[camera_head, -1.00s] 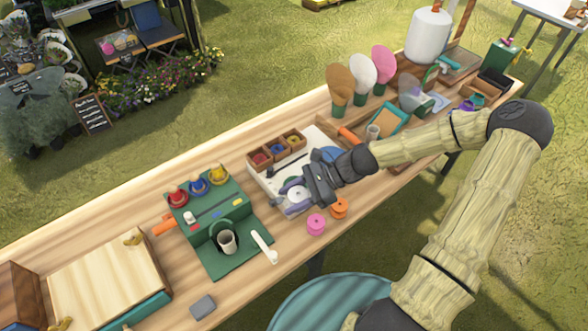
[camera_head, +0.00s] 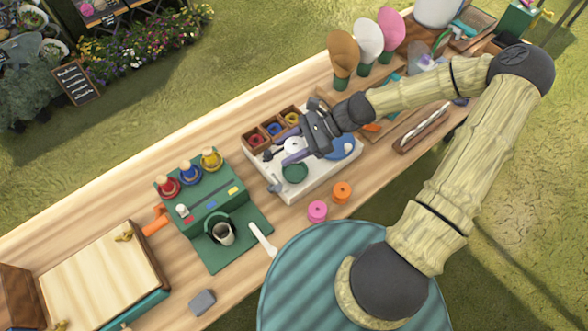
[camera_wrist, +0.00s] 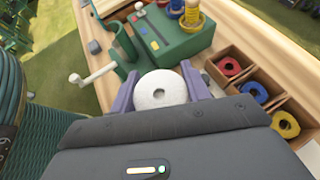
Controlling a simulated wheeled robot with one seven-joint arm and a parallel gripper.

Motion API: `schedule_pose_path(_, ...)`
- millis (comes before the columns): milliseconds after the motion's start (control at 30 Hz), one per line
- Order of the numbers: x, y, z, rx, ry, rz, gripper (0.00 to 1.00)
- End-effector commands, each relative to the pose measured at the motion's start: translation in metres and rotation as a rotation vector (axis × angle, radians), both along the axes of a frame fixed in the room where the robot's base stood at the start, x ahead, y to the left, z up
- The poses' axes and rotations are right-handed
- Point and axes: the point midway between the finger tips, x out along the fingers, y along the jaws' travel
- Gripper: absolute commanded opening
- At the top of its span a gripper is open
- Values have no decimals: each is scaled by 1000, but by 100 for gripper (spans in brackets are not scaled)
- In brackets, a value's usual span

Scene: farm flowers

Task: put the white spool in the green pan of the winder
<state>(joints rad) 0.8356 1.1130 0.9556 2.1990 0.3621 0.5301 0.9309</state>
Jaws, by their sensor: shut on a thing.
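My gripper (camera_head: 292,150) has its purple fingers shut on the white spool (camera_head: 291,144), above the white base. In the wrist view the spool (camera_wrist: 161,90) sits between the fingertips (camera_wrist: 160,92), its round face and small centre hole towards the camera. A dark green round pan (camera_head: 295,173) lies bare at the near left of the white base (camera_head: 318,183); the gripper is just beyond it in the head view. A blue round pan (camera_head: 344,146) is at the base's right, partly behind my gripper.
A green machine (camera_head: 205,195) with red, blue and yellow spools and a white crank (camera_head: 263,240) stands left. Wooden trays of coloured rings (camera_head: 273,133) lie behind the base. Pink (camera_head: 317,211) and orange (camera_head: 342,192) spools stand in front.

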Motion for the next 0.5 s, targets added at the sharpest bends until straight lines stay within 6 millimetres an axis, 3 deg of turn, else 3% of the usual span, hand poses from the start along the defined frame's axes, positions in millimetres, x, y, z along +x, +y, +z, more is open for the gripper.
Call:
schedule_pose_path(400, 0, 1, -53, 2, 3, 0, 25)
schedule_pose_path(500, 0, 0, -57, 0, -1, 0, 25)
